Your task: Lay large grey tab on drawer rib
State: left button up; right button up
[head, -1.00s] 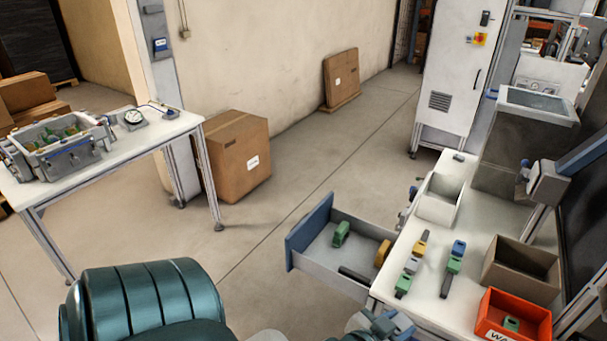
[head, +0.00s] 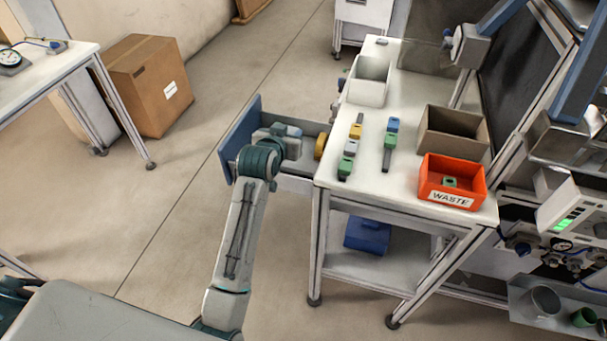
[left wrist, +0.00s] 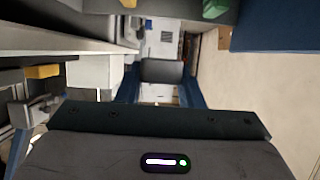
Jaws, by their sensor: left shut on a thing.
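My left gripper (head: 293,138) is over the open drawer (head: 240,150), its arm coming up from below. In the left wrist view its two blue fingers (left wrist: 160,92) are shut on a dark grey block, which looks like the large grey tab (left wrist: 162,71). The tab cannot be made out in the head view. A yellow part (head: 320,146) stands in the drawer to the right of the gripper. A green part (left wrist: 213,8) shows at the top of the left wrist view beside the blue drawer front. The drawer rib cannot be made out; my arm hides much of the drawer. My right gripper is not in view.
The white bench (head: 400,185) holds two rows of coloured parts (head: 350,147), a white bin (head: 370,80), a brown bin (head: 452,132) and a red waste bin (head: 450,180). A blue case (head: 367,235) is on the shelf below.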

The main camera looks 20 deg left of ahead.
pick_arm(q)
jog(key=p, duration=0.1)
send_over(290, 172)
notch_tip(290, 172, down, 10)
jog(key=shift+r, duration=0.1)
jog(key=shift+f, duration=0.6)
jog(key=o, duration=0.9)
jog(key=shift+r, duration=0.1)
jog(key=shift+r, duration=0.45)
jog(key=b+v, duration=0.1)
jog(key=v, duration=1.1)
jog(key=shift+r, duration=0.15)
